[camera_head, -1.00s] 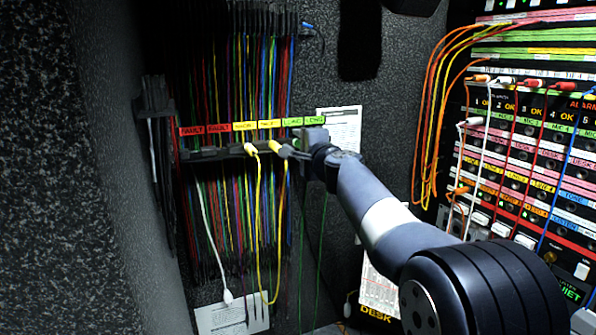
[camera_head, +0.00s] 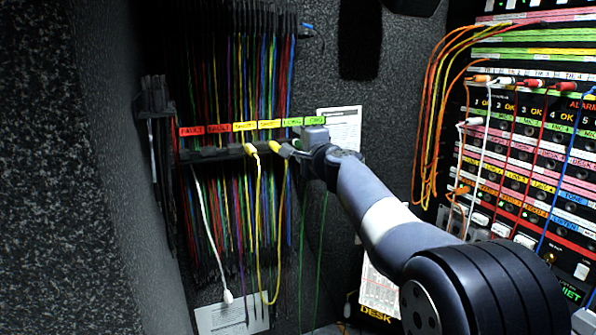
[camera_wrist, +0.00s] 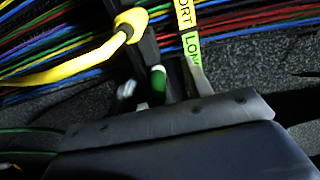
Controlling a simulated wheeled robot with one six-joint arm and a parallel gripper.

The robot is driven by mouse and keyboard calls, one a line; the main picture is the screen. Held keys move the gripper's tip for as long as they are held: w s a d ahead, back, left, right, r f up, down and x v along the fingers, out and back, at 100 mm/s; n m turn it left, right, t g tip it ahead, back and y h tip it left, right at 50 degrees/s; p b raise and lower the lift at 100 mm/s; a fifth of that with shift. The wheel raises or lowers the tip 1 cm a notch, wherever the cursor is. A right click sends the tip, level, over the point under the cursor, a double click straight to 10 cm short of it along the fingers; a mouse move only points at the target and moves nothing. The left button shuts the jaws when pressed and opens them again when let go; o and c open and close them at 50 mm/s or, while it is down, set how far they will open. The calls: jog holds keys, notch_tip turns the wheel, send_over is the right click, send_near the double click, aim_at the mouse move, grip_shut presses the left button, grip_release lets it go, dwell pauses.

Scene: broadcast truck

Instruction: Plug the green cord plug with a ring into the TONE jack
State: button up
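My gripper (camera_head: 287,151) is at the cord rack on the back wall, below the green LONG labels (camera_head: 304,121). In the wrist view a green plug (camera_wrist: 158,82) stands upright just beyond my gripper's body. A grey finger (camera_wrist: 200,80) shows to the right of this plug, with a gap between them. A second, blurred pale and green shape (camera_wrist: 125,92) is on the left; I cannot tell whether it is a plug or a finger. No ring can be made out. Two green cords (camera_head: 321,240) hang below my gripper. The TONE jack cannot be picked out with certainty.
Yellow plugs (camera_head: 250,149) sit in the rack (camera_head: 209,152) just left of my gripper; one is close in the wrist view (camera_wrist: 130,24). A jack panel (camera_head: 540,150) with orange, white, red and blue cords stands at right. The wall between is mostly bare.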

jog(key=o, duration=0.5)
jog(key=shift+f, duration=0.15)
jog(key=b+v, duration=0.4)
jog(key=v, duration=0.6)
jog(key=shift+s+d, duration=0.15)
jog(key=shift+s, duration=0.2)
jog(key=shift+w, duration=0.1)
jog(key=p+x, duration=0.3)
jog(key=x, duration=0.5)
jog(key=shift+w, duration=0.35)
jog(key=shift+p+x, duration=0.5)
jog(key=shift+x, duration=0.5)
jog(key=shift+s, duration=0.2)
